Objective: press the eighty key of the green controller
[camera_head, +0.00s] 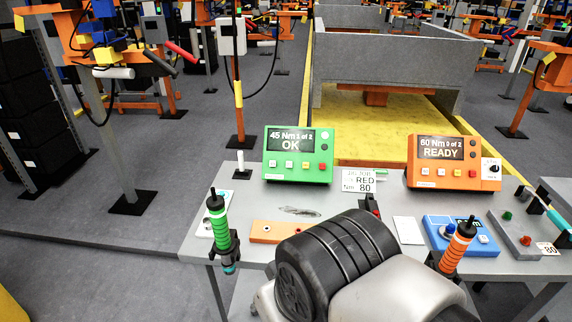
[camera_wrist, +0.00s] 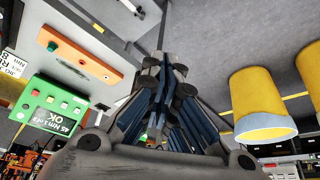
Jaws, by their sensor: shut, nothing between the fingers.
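The green controller (camera_head: 298,155) stands upright at the back left of the grey bench in the head view. Its screen reads "45 Nm 1 of 2 OK", with a row of small keys (camera_head: 288,164) below it. The key labels are too small to read, so I cannot tell which is eighty. In the wrist view the green controller (camera_wrist: 55,105) appears upside down at the left. My gripper (camera_wrist: 164,65) is shut and empty in that view, apart from the controller. In the head view my arm's grey and black links fill the front and the fingers are hidden.
An orange controller (camera_head: 452,163) reading "60 Nm 0 of 2 READY" stands right of the green one. A job card (camera_head: 359,180) lies between them. A green-handled driver (camera_head: 219,225), an orange-handled driver (camera_head: 457,247), a blue box (camera_head: 460,236) and an orange button strip (camera_head: 279,232) crowd the bench.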

